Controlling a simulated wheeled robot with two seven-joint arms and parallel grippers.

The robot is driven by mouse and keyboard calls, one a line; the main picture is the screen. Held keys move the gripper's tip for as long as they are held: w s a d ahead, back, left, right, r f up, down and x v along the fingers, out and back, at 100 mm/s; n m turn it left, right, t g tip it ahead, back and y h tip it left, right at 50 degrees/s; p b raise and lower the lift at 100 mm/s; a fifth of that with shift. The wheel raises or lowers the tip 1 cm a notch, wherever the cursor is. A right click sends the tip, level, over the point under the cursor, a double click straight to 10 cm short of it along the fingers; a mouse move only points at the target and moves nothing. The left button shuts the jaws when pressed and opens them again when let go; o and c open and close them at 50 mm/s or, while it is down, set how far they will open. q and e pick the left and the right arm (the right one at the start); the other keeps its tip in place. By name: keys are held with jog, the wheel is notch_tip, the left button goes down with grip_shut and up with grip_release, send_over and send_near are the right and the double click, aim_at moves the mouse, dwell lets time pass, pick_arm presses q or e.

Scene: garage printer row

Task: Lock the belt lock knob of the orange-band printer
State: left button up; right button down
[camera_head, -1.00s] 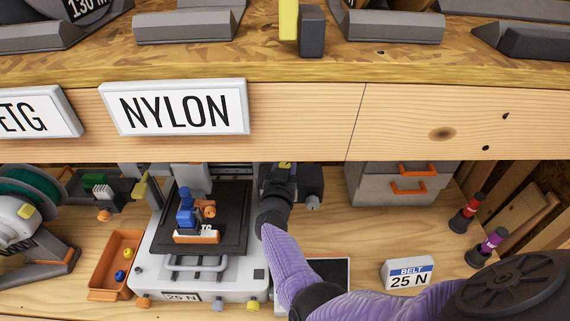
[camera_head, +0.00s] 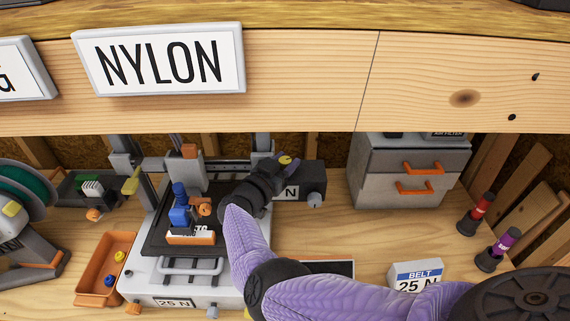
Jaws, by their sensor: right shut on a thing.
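The printer (camera_head: 135,270) has a white base marked 25 N and a dark bed (camera_head: 153,242) bearing a small blue, white and orange model (camera_head: 185,218). A small orange piece (camera_head: 190,151) shows at its back; I cannot make out a clear orange band. A dark box (camera_head: 316,176) with a partly hidden label ending in N and a grey knob (camera_head: 315,200) sits at its back right. My right gripper (camera_head: 285,165) is shut at the box's left end, on a small yellow knob (camera_head: 286,160), mostly hidden by the fingers. My left gripper is not in view.
A NYLON sign (camera_head: 160,58) hangs on the shelf edge above. An orange tray (camera_head: 94,290) is at the left, a grey drawer unit (camera_head: 385,190) behind at right. A BELT 25 N card (camera_head: 417,273) and two dark bottles (camera_head: 476,212) stand right.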

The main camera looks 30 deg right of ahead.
jog(key=shift+c, duration=1.4)
grip_release()
jog(key=p+v, duration=0.4)
jog(key=v, duration=0.6)
